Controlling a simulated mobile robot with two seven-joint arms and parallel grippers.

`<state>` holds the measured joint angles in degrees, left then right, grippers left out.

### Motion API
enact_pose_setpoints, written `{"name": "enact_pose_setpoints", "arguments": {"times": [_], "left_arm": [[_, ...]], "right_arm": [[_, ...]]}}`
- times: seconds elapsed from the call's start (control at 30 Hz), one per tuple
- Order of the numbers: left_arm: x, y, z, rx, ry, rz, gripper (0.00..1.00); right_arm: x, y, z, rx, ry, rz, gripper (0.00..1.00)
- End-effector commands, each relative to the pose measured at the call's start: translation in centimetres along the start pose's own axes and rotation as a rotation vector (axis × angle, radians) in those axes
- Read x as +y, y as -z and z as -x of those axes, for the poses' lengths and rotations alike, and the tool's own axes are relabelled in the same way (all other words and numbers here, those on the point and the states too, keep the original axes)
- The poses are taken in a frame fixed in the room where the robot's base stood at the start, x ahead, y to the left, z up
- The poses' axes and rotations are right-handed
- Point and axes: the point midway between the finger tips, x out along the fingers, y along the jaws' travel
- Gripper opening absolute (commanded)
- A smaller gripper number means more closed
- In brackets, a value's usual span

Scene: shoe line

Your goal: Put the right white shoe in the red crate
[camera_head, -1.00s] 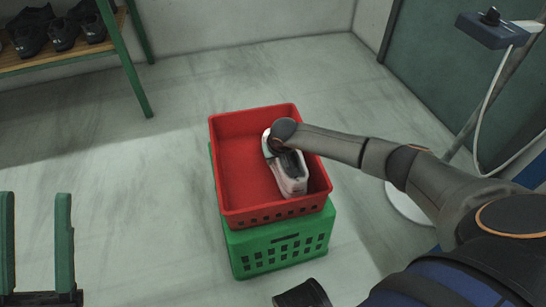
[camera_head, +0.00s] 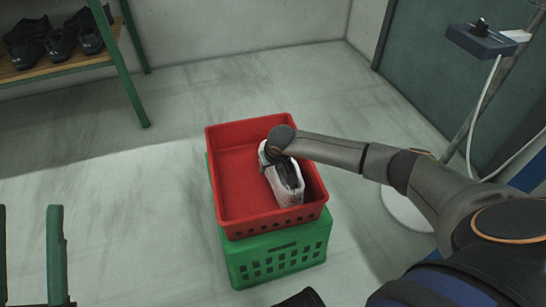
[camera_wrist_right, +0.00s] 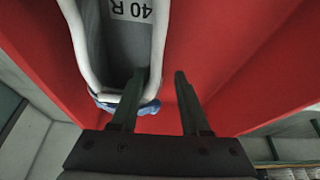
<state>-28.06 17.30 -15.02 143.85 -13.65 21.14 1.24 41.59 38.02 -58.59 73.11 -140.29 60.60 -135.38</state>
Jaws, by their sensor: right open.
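The white shoe (camera_head: 288,190) lies inside the red crate (camera_head: 229,137), in its right half. In the right wrist view the shoe (camera_wrist_right: 164,20) shows its grey inside with a "40 R" label and a blue patch at its near end. My right gripper (camera_wrist_right: 160,75) is open around the shoe's near edge: one finger overlaps the shoe opening, the other is outside it over the red crate floor. In the head view my right wrist covers the shoe's far end and hides the fingers.
The red crate sits on a green crate (camera_head: 277,257). A rack (camera_head: 133,75) with dark shoes (camera_head: 60,42) stands at the back left. Green posts (camera_head: 55,255) rise at the lower left. A pole with a blue box (camera_head: 480,40) stands at the right. Floor left of the crates is clear.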

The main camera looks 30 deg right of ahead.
Motion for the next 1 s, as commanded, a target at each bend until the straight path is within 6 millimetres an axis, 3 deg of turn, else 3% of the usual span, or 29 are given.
{"name": "enact_pose_setpoints", "arguments": {"times": [0.1,0.4,0.6,1.0], "left_arm": [[-0.9,1.6,-1.4,0.007,0.004,0.008,0.5],[-2.1,3.7,-3.0,0.029,0.011,0.026,0.5],[-2.4,4.1,-3.2,0.033,0.014,0.033,0.5],[-2.4,4.1,-3.3,0.037,0.015,0.031,0.5]], "right_arm": [[0.1,0.3,3.3,0.002,0.0,0.002,0.46],[0.0,0.2,9.0,0.002,0.001,0.001,0.46],[0.0,0.1,10.4,0.001,0.0,0.001,0.46],[0.0,0.1,10.5,0.001,0.0,0.0,0.46]]}}
